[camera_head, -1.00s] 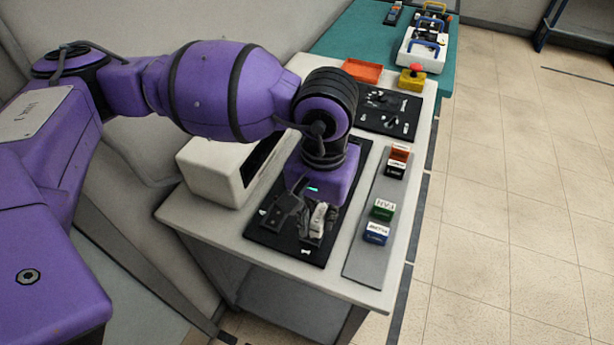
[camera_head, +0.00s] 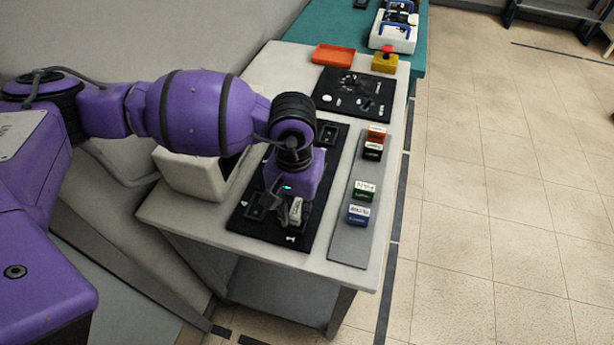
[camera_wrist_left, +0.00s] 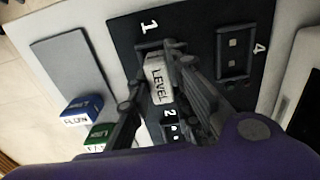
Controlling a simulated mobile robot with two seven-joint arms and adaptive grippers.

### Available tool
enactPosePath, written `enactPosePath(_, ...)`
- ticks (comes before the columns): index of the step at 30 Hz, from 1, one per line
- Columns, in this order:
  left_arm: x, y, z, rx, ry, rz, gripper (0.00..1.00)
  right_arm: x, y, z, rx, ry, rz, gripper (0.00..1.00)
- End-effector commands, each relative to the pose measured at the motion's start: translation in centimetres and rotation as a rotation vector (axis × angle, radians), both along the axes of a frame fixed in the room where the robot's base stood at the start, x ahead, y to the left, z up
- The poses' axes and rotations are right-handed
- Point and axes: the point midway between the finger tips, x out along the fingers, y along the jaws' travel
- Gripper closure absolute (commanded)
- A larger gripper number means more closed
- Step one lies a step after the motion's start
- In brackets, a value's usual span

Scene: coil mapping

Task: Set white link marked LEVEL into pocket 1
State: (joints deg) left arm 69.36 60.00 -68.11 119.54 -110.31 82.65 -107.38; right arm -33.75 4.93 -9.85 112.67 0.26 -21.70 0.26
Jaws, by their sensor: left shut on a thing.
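The white link marked LEVEL (camera_wrist_left: 158,80) is between the fingers of my left gripper (camera_wrist_left: 155,92) in the left wrist view. It also shows as a small white piece in the head view (camera_head: 296,210). My left gripper (camera_head: 278,212) is shut on it, low over the front part of the black pocket board (camera_head: 240,222). The printed 1 (camera_wrist_left: 149,27) lies just beyond the link's far end. Pocket 1 is largely hidden by the fingers and link, so I cannot tell whether the link is inside it or above it. My right gripper is not in view.
Pocket 4 (camera_wrist_left: 235,52) is empty beside the fingers. A grey strip (camera_head: 350,240) carries blue (camera_head: 358,216), green (camera_head: 363,191), black (camera_head: 372,152) and red (camera_head: 376,133) blocks. A white box (camera_head: 188,175) stands left. A second black board (camera_head: 328,78) and orange tray (camera_head: 333,54) lie behind.

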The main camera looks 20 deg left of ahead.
Motion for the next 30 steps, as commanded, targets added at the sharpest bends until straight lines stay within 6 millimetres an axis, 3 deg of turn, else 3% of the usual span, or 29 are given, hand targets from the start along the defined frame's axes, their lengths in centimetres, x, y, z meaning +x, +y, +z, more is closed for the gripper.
enactPosePath(5,-0.1,0.0,-0.8,0.000,0.004,0.000,1.00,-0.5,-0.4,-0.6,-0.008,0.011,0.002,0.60)
enactPosePath(6,-0.1,0.0,-0.6,0.000,0.002,0.000,0.77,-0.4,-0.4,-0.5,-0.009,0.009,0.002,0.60)
enactPosePath(9,0.0,0.0,-0.6,0.000,0.001,0.000,0.64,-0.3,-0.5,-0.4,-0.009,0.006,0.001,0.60)
enactPosePath(20,0.0,0.0,-0.1,0.001,-0.001,0.000,0.63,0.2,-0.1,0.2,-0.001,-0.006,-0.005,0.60)
enactPosePath(25,0.1,0.0,2.0,0.000,-0.003,-0.001,0.63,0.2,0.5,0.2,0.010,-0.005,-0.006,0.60)
enactPosePath(30,0.1,0.0,5.7,0.000,-0.004,-0.001,0.63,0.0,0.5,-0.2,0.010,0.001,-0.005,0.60)
